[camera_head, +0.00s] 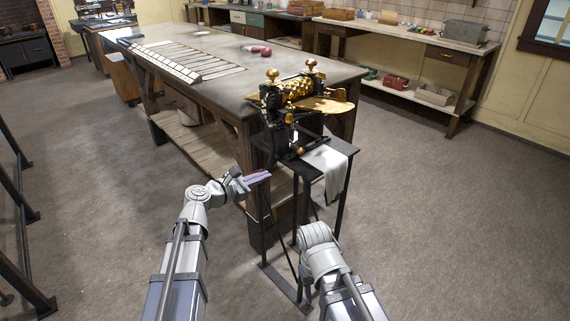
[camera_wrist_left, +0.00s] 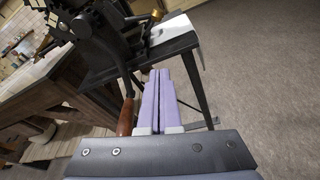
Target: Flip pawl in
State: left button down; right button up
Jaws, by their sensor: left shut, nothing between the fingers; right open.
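The dark drop roller machine (camera_head: 295,115) with its brass roller stands on a small black stand. It also shows at the top of the left wrist view (camera_wrist_left: 95,30). I cannot pick out the pawl for sure; a small brass knob (camera_wrist_left: 157,15) shows on the machine there. My left gripper (camera_head: 267,175), with lilac fingers, is shut and empty, in front of and left of the stand. In the left wrist view its fingers (camera_wrist_left: 157,75) point toward the stand, beside a wooden crank handle (camera_wrist_left: 126,116). My right gripper (camera_head: 306,292) hangs low by the stand's legs, mostly hidden by its wrist.
The black stand (camera_head: 275,145) has a white cloth (camera_head: 328,162) hanging over its right side. A long wooden workbench (camera_head: 225,100) is behind and left of it. A black rail (camera_head: 15,180) is at the far left. The floor on the right is clear.

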pick_arm(q)
jog(key=w+d+r+p, duration=0.1)
jog(key=w+d, duration=0.6)
jog(key=d, duration=0.1)
jog(key=shift+w+d, duration=0.2)
jog(key=shift+w, duration=0.15)
jog(key=shift+r, duration=0.15)
jog(key=shift+r+n+p, duration=0.15)
jog(key=shift+n+p, duration=0.15)
jog(key=shift+p, duration=0.1)
